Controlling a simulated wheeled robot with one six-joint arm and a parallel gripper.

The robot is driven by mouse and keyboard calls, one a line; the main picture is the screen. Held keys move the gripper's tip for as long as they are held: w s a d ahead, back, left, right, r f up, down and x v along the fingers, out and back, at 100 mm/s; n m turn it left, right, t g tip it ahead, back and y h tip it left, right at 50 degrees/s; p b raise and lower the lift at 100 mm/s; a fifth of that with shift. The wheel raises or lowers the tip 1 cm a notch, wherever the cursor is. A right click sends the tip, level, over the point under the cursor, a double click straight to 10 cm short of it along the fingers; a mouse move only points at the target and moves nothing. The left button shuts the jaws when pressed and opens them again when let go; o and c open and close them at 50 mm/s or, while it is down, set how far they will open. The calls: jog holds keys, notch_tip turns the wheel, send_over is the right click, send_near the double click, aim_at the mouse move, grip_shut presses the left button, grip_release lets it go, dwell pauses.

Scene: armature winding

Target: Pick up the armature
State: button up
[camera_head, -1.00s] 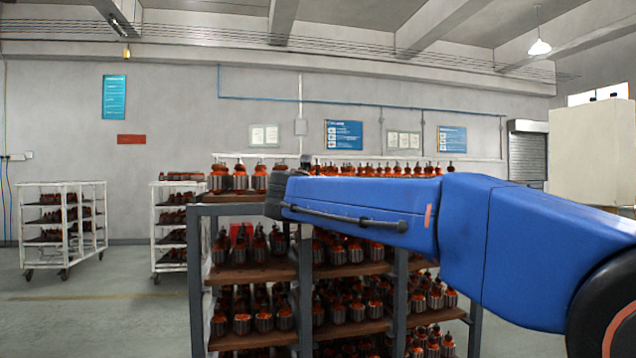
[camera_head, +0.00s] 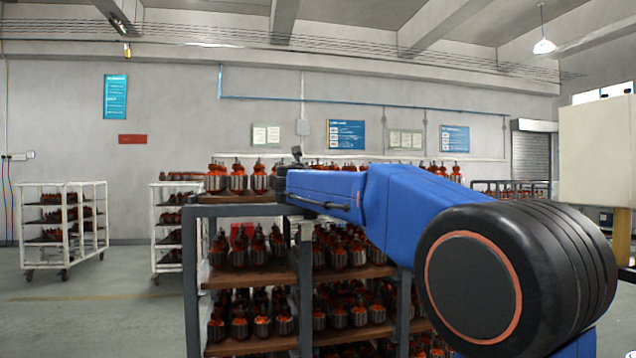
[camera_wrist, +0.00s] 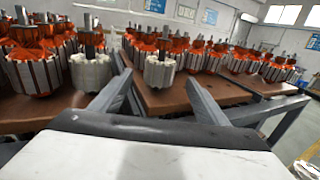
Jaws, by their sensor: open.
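Armatures with grey slotted cores, orange-red windings and dark shafts stand upright in rows on the rack's top shelf; one (camera_head: 238,178) shows left of my gripper in the head view. In the wrist view, one armature (camera_wrist: 160,70) stands ahead, in line with the gap between my fingers. Another (camera_wrist: 91,72) stands just left of the left finger. My gripper (camera_wrist: 160,76) is open, with nothing held between its fingers. In the head view my gripper (camera_head: 283,186) is at the top shelf level, and my blue arm hides armatures behind it.
The dark-framed rack (camera_head: 193,290) has brown shelves with many armatures below. White carts (camera_head: 66,225) with more armatures stand at the left. Neighbouring armatures stand close beside my left finger. The floor (camera_head: 90,310) at the left is clear.

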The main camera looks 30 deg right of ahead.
jog(key=shift+x, duration=3.65)
jog(key=shift+a+r, duration=0.1)
jog(key=shift+r, duration=0.1)
jog(key=shift+c, duration=0.3)
jog(key=c, duration=1.4)
jog(key=shift+r, duration=0.1)
